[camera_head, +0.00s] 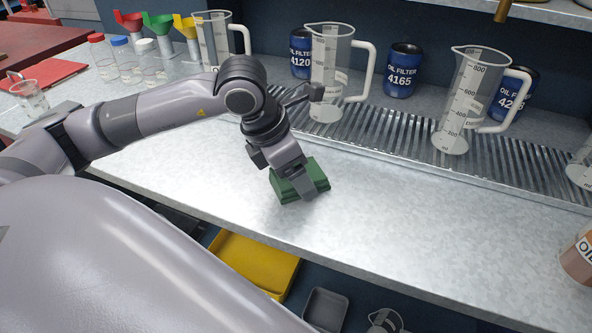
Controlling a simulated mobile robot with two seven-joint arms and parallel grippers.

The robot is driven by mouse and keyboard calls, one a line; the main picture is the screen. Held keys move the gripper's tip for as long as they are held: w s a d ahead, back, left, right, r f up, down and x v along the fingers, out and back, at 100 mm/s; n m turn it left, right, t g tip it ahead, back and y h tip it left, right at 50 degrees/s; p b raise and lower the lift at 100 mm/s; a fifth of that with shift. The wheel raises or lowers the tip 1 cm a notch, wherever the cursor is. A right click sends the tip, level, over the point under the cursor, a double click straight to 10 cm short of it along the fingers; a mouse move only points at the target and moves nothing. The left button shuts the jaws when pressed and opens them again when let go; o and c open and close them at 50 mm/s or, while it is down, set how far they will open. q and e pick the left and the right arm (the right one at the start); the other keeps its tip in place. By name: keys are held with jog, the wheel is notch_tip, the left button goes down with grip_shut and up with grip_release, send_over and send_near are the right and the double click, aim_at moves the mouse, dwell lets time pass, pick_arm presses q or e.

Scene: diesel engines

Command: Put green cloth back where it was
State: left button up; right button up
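The folded green cloth (284,188) lies on the grey metal worktop (380,215), near its front edge. My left gripper (302,188) reaches down onto the cloth from above, with a finger in front of it. The gripper hides the middle of the cloth. I cannot tell whether the fingers are closed on it. My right gripper is not in view.
Clear measuring jugs (462,105) and blue oil filters (402,70) stand behind, by a ribbed metal drain strip (400,142). Capped bottles (125,62) and colored funnels (160,25) stand at back left. A yellow tray (255,262) is below. The worktop right of the cloth is clear.

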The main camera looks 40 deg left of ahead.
pick_arm(q)
jog(key=shift+f, duration=0.1)
jog(key=o, duration=0.6)
jog(key=shift+f, duration=0.1)
jog(key=o, duration=0.4)
jog(key=shift+r, duration=0.5)
jog(key=p+v, duration=0.1)
jog(key=v, duration=1)
jog(key=shift+s+a+r, duration=0.1)
jog(key=shift+s+r, duration=0.05)
jog(key=shift+r, duration=0.1)
